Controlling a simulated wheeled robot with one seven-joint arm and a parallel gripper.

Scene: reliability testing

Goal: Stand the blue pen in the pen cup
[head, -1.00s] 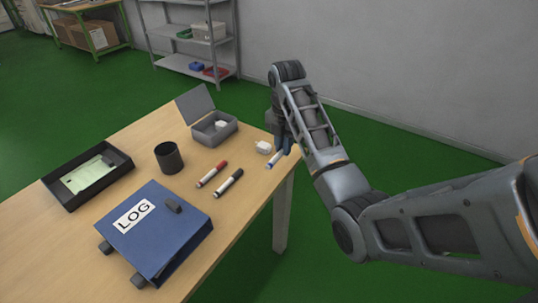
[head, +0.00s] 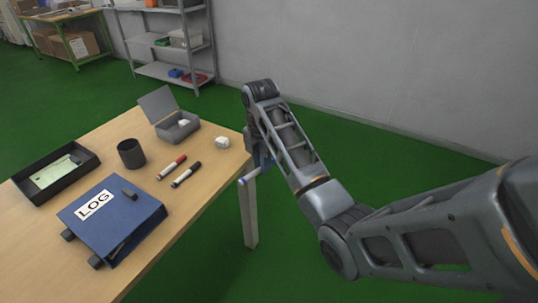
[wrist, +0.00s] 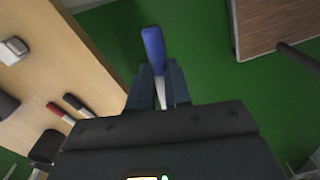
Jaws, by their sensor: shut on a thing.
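The blue pen (head: 252,176) is held in my gripper (head: 266,160), tilted, just past the right edge of the table. In the wrist view its blue cap (wrist: 153,48) sticks out beyond the fingertips, and its white body (wrist: 162,88) lies between the two fingers of my gripper (wrist: 159,82). The fingers are mostly hidden by my arm in the head view. The pen cup (head: 131,154), a dark open cylinder, stands upright on the table, well left of my gripper. I see nothing standing in it.
Red (head: 172,167) and black (head: 186,174) markers lie between cup and gripper.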

